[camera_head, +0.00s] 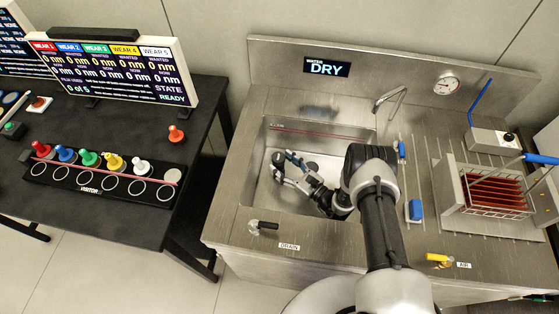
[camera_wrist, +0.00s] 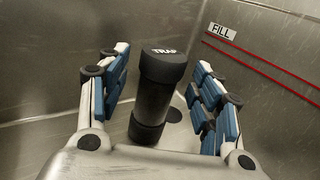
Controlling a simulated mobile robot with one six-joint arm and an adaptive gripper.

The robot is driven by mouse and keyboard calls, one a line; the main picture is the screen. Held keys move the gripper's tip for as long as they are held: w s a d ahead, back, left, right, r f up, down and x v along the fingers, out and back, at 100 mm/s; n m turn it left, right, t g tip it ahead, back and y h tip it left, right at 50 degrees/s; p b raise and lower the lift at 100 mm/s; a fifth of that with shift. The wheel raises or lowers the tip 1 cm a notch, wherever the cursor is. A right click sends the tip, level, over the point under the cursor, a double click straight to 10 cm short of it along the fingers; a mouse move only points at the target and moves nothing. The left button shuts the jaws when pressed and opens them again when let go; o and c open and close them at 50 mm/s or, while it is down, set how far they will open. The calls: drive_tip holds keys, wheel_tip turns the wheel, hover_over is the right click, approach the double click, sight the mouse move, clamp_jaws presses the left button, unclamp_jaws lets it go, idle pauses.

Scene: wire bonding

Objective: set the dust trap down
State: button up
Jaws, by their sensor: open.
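The dust trap (camera_wrist: 155,100) is a black cylinder with wider dark ends and the word TRAP on its cap. In the wrist view it stands upright on the floor of the steel sink, between my gripper's spread fingers. My gripper (camera_wrist: 158,95) is open, with gaps on both sides of the trap. In the head view my gripper (camera_head: 292,160) is down inside the sink (camera_head: 258,190). There the trap is hard to make out behind the fingers.
The sink's wall carries a FILL label (camera_wrist: 222,31) and red lines. A faucet (camera_head: 390,98) stands at the sink's back right. A drain handle (camera_head: 262,225) is on the front edge. A rack of red plates (camera_head: 492,192) stands right. A black table (camera_head: 110,110) with colored pegs is left.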

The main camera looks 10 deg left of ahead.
drive_tip(key=v, duration=0.5)
drive_tip(key=shift+s+d+p, duration=0.15)
drive_tip(key=shift+d+p, duration=0.1)
drive_tip(key=shift+p, duration=0.15)
wheel_tip(320, 180, up, 26)
drive_tip(key=s+a+n+g, duration=0.3)
drive_tip(key=n+g, duration=0.7)
drive_tip(key=n, duration=0.2)
drive_tip(key=s+d+r+n+g+h, duration=0.2)
drive_tip(key=s+d+r+n+h, duration=0.25)
drive_tip(key=s+r, duration=0.55)
drive_tip(key=s+d+r+n+t+h, duration=0.3)
drive_tip(key=s+d+r+t+h, duration=0.1)
drive_tip(key=s+d, duration=0.3)
drive_tip(key=s+d+r+n+t+h, duration=0.3)
drive_tip(key=s+d+h, duration=0.3)
drive_tip(key=d, duration=0.6)
drive_tip(key=shift+s+r+n+t+h, duration=0.4)
drive_tip(key=shift+r+n+h, duration=0.15)
drive_tip(key=shift+r+n, duration=0.3)
